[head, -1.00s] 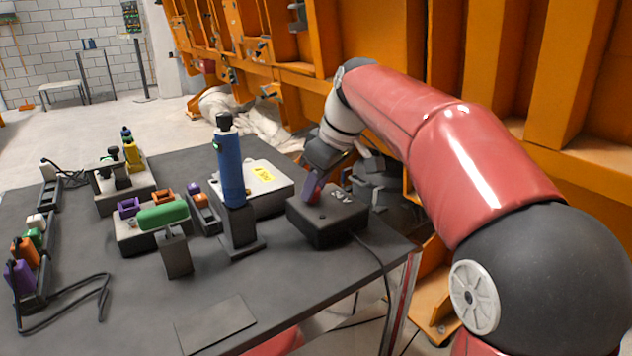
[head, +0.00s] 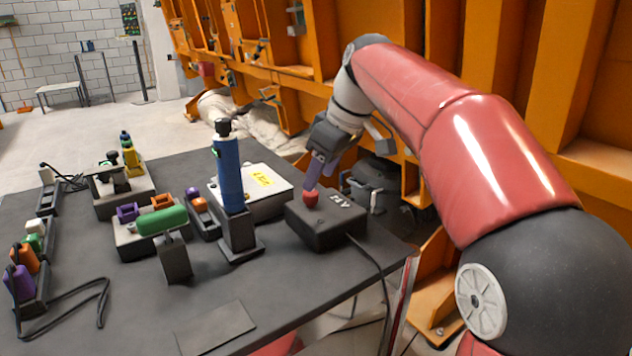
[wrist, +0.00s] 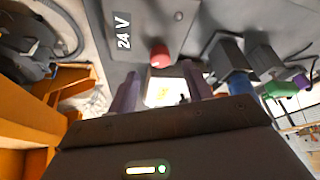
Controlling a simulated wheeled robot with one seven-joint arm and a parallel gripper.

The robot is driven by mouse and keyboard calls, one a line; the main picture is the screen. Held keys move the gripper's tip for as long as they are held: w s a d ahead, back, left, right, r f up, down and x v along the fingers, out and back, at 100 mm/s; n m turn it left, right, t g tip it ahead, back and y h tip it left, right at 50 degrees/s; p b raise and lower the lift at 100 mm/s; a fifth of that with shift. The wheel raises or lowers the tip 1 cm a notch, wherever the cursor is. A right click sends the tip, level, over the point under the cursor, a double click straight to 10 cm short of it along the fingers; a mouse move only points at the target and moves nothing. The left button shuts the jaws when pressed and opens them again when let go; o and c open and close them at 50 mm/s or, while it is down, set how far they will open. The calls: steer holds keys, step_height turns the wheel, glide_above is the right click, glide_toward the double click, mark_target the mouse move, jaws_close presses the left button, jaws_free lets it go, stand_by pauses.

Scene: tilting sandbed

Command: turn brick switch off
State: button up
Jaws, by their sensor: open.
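The brick is a dark box (head: 325,226) labelled "24 V", near the right edge of the grey table. Its red switch (head: 311,199) stands up from the top face. In the wrist view the red switch (wrist: 160,55) lies just past and between the fingertips, with the "24 V" label to its left. My gripper (head: 316,172) is open, with purple-grey fingers, just above the switch. In the wrist view my gripper (wrist: 160,85) has its two fingers spread apart with nothing between them. I cannot tell the switch's on or off position.
A blue cylinder (head: 229,172) on a dark stand is left of the brick, with a white box (head: 270,187) behind. A cable runs from the brick over the table's right edge. Orange framework (head: 380,30) rises behind my arm.

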steer(key=shift+v, duration=1.7)
